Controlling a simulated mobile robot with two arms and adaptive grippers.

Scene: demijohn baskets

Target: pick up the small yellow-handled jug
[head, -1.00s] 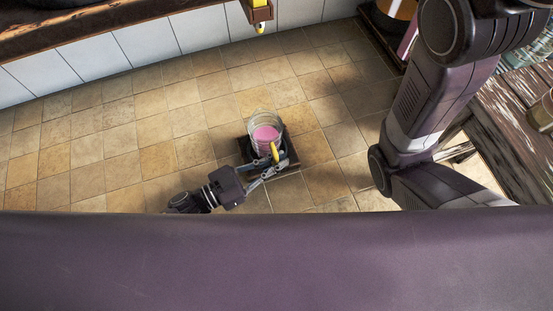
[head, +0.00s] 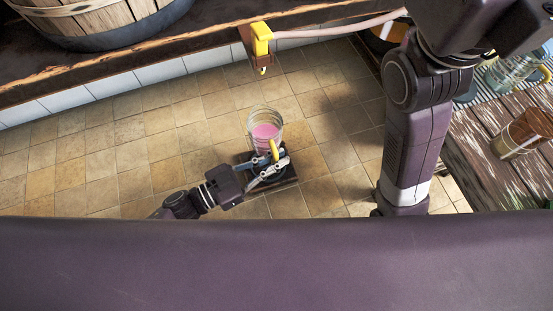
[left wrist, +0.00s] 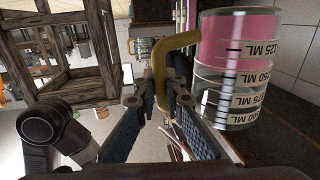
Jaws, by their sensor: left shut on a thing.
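The small jug (head: 265,132) is clear, holds pink liquid and has a yellow handle (head: 274,150). My left gripper (head: 280,164) is shut on that handle, at the jug's near side. In the left wrist view the yellow handle (left wrist: 160,75) passes between the two fingers of my left gripper (left wrist: 160,103). The jug's clear wall (left wrist: 235,90) there shows black volume marks and the pink liquid. In the head view the jug appears over the tiled floor, beyond a dark square base (head: 288,182). My right gripper is out of view.
A yellow tap (head: 262,40) with a pale hose hangs at the ledge (head: 190,45) at the back. A wooden tub (head: 90,20) stands at back left. A worn wooden table (head: 475,155) at right bears an amber-banded glass (head: 518,135) and a greenish jug (head: 512,74). The left floor is clear.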

